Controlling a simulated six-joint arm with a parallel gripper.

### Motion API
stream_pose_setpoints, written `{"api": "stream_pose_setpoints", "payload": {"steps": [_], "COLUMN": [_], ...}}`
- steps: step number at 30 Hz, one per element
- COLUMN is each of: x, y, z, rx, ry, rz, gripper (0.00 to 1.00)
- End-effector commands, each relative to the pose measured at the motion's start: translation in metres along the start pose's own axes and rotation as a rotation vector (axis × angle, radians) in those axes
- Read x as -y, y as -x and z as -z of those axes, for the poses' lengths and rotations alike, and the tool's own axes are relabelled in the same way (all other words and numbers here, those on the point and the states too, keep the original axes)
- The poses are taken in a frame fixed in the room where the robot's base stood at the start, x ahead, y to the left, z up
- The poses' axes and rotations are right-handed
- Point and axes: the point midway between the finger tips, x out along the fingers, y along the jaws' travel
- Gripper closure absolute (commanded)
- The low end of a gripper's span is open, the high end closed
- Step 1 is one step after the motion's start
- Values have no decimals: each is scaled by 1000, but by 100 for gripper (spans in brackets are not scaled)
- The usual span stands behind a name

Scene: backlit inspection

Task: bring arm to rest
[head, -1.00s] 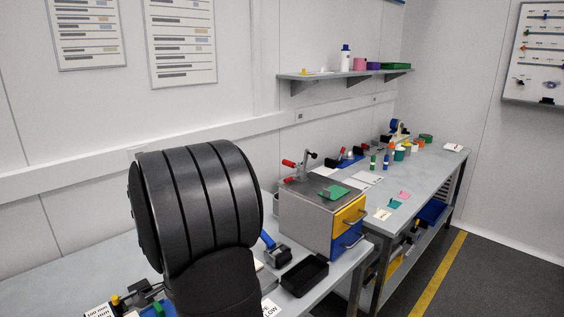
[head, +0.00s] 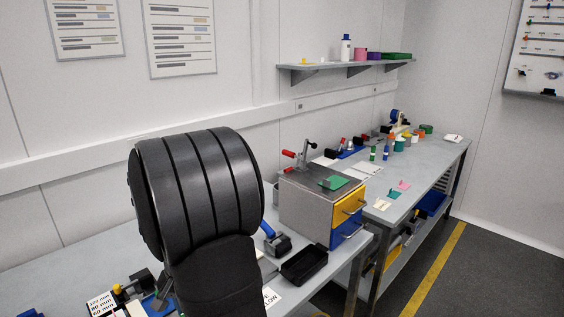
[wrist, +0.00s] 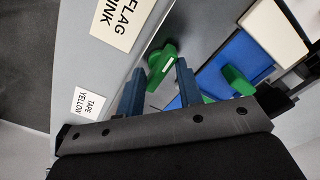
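My gripper (wrist: 160,82) shows in the wrist view as two blue fingers standing apart. A green clip-like piece (wrist: 160,62) lies beyond and between the fingertips; I see no contact with either finger. A second green piece (wrist: 238,80) sits on a blue block (wrist: 238,58) to the right of the fingers. In the head view a thick black link of my arm fills the lower middle and hides part of the bench; my gripper is out of that view.
The bench (head: 60,270) carries a black tray (head: 304,265), a blue-handled tool (head: 276,242) and a drawer box (head: 305,208). Labels reading "FLAG PINK" (wrist: 120,18) and "TAPE YELLOW" (wrist: 88,103) lie near the fingers. A second bench (head: 425,165) stands beyond; floor is clear at right.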

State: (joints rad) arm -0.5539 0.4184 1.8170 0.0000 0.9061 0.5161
Motion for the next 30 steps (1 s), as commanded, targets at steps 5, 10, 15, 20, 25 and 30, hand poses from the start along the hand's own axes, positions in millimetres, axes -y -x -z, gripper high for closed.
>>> {"api": "stream_pose_setpoints", "payload": {"steps": [5, 10, 15, 20, 25, 30], "x": [0, 0, 0, 0, 0, 0], "y": [0, 0, 0, 0, 0, 0], "z": [0, 0, 0, 0, 0, 0], "rx": [0, 0, 0, 0, 0, 0], "ry": [61, 76, 75, 61, -18, -155], "rz": [0, 0, 0, 0, 0, 0], "gripper": [67, 67, 67, 67, 67, 67]}}
